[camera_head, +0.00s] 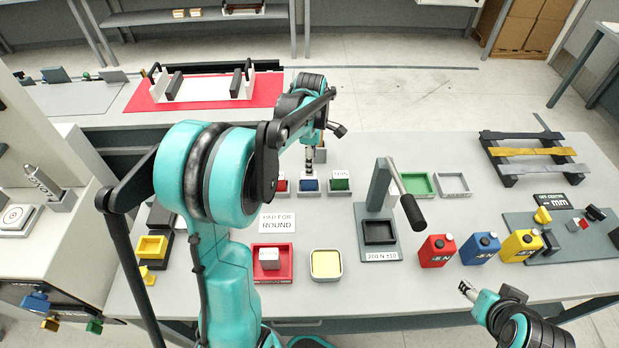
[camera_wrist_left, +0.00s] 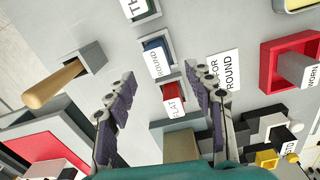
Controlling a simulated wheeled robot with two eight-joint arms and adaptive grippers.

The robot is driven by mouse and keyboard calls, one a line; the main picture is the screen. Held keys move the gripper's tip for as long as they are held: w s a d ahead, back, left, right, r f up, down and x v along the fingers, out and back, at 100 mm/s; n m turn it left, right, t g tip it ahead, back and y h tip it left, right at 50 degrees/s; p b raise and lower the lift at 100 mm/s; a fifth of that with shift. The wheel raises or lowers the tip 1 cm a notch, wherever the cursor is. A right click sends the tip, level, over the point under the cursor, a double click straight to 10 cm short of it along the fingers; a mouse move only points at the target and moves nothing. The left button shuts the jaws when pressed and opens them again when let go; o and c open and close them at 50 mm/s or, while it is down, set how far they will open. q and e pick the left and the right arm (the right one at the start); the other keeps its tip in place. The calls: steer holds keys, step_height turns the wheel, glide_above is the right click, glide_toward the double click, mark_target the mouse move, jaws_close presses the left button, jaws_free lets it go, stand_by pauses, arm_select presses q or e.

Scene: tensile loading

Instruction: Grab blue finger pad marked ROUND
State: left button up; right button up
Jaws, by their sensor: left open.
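The blue finger pad (camera_head: 309,185) sits in a small grey holder on the table, between the red pad (camera_head: 281,185) and the green pad (camera_head: 340,183). In the left wrist view, the blue pad (camera_wrist_left: 154,44) has a white label reading ROUND (camera_wrist_left: 158,64). The red pad (camera_wrist_left: 168,91), labelled FLAT, appears between the fingers. My left gripper (camera_head: 310,157) points down above the blue pad's holder, partly hidden by its own arm. Its fingers (camera_wrist_left: 160,74) are open and empty. My right gripper (camera_head: 466,289) is near the front right edge; its opening is too small to judge.
A PAD FOR ROUND sign (camera_head: 277,222) lies in front of the holders. A red WORN tray (camera_head: 288,262) and a yellow-topped tray (camera_head: 326,278) are nearer. A stand with a black lever (camera_head: 411,211) rises to the right.

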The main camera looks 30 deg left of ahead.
mark_target(309, 182)
arm_select(q)
steer(key=shift+w+a+f+n, duration=0.3)
steer(key=shift+a+f+n, duration=0.05)
steer(key=shift+a+n, duration=0.15)
steer(key=shift+a+f, duration=0.1)
steer(key=shift+f, duration=0.25)
steer(key=shift+n, duration=0.3)
step_height(309, 182, down, 8)
steer(key=shift+r+b, duration=0.25)
steer(key=shift+b, duration=0.85)
steer(key=shift+r, duration=0.1)
steer(key=shift+c, duration=0.2)
jaws_close()
